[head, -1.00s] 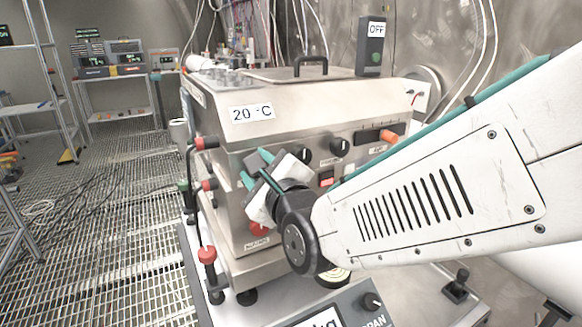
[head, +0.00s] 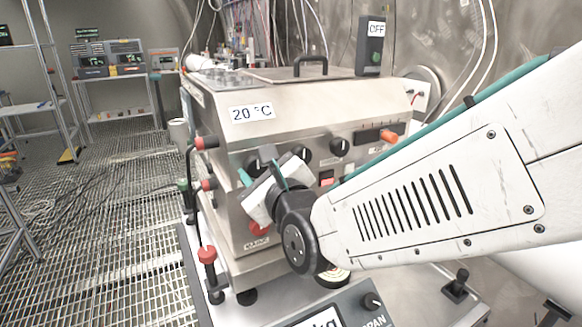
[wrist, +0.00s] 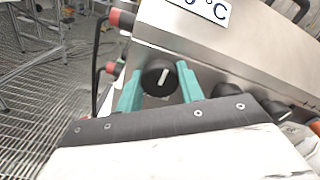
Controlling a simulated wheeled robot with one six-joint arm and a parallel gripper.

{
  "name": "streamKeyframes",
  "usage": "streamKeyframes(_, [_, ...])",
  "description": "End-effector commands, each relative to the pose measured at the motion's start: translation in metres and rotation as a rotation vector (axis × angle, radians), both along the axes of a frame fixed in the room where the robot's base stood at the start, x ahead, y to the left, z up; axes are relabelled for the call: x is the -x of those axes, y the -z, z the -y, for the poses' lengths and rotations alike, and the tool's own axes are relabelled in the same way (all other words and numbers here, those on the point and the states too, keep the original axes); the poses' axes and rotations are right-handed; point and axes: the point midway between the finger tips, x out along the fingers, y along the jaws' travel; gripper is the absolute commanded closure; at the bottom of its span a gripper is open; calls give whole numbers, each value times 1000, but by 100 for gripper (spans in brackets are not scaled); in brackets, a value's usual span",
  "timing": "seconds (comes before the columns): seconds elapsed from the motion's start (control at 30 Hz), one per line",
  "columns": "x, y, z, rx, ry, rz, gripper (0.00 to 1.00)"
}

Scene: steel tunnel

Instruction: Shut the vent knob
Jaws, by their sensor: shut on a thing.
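The leftmost black knob (wrist: 158,77) on the front of the steel machine (wrist: 240,55) sits between the two teal fingers of my gripper (wrist: 158,92). Its white pointer stands nearly upright in the wrist view, leaning slightly right. My gripper (head: 262,170) is shut on this knob. In the head view the knob (head: 264,154) is partly hidden by the fingers and hand. I cannot read a vent label on or beside it, so I cannot confirm its name.
A red knob (head: 260,229) is below the hand. Red-handled valves (head: 207,143) stick out at the left.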

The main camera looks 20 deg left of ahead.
Motion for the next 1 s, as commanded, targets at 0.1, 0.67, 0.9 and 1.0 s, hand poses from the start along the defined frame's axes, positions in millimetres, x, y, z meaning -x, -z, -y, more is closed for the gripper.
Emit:
streamKeyframes(0.1, [1,4,1,6,-1,-5,41])
streamKeyframes(0.67, [26,0,31,1,-1,-2,41])
streamKeyframes(0.9, [46,1,57,3,-1,-3,41])
streamKeyframes(1.0, [49,2,61,4,-1,-3,41])
